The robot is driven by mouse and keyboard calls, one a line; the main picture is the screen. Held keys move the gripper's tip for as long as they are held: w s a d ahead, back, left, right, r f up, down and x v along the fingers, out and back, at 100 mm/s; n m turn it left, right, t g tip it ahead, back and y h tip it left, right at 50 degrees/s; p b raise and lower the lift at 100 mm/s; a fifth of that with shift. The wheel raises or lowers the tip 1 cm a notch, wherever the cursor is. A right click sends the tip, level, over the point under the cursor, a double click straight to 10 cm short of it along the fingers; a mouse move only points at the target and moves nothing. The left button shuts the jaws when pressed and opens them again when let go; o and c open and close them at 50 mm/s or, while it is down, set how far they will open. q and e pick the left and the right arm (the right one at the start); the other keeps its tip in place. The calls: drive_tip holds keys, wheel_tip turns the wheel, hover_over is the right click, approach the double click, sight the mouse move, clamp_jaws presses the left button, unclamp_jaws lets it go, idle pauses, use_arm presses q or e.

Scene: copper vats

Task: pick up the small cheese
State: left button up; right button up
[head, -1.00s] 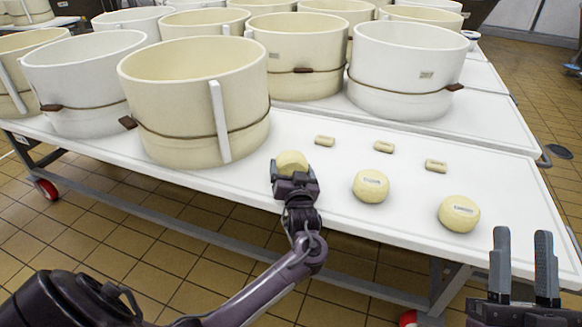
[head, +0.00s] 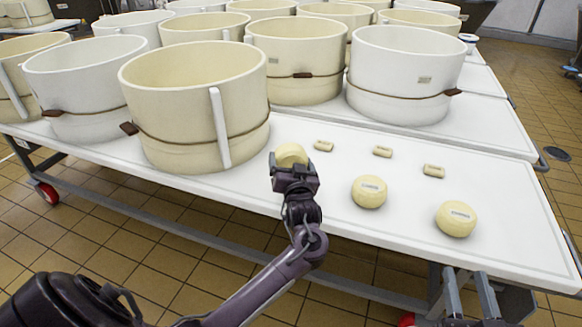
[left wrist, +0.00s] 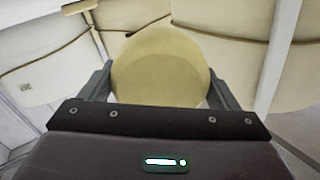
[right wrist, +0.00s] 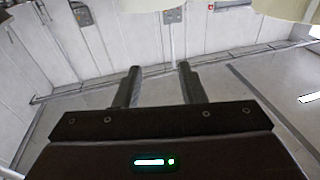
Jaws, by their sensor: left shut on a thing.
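My left gripper (head: 290,168) is shut on a round pale-yellow cheese (head: 290,155) near the front edge of the white table. The cheese fills the space between the fingers in the left wrist view (left wrist: 160,68). Whether it clears the tabletop is hard to tell. My right gripper (head: 466,282) is open and empty in front of the table's edge.
A large cream vat (head: 190,110) stands close to the left of the held cheese. A white vat (head: 405,75) and several others stand behind. The white table (head: 510,220) is bare around the round cheeses, and tiled floor lies in front.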

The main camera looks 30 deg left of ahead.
sight(292, 152)
use_arm(q)
wheel_tip(292, 152, up, 4)
drive_tip(key=shift+r+p, duration=0.15)
drive_tip(key=shift+p, duration=0.45)
wheel_tip(292, 152, up, 4)
drive_tip(key=shift+r+p, duration=0.25)
drive_tip(key=shift+p, duration=0.45)
wheel_tip(292, 152, up, 2)
drive_tip(key=shift+r+p, duration=0.15)
drive_tip(key=shift+p, duration=0.2)
drive_tip(key=shift+r+p, duration=0.6)
drive_tip(key=shift+r, duration=1.75)
use_arm(e)
drive_tip(key=s+d+f+g+h, duration=0.2)
drive_tip(key=s+f+g, duration=0.4)
drive_tip(key=f, duration=0.4)
drive_tip(key=s+d+f+g+h, duration=0.2)
drive_tip(key=s+f+g, duration=0.4)
drive_tip(key=f, duration=0.4)
drive_tip(key=shift+s+f+g+h, duration=0.25)
drive_tip(key=shift+f+g+h, duration=0.15)
drive_tip(key=shift+h, duration=0.3)
drive_tip(key=shift+d, duration=0.1)
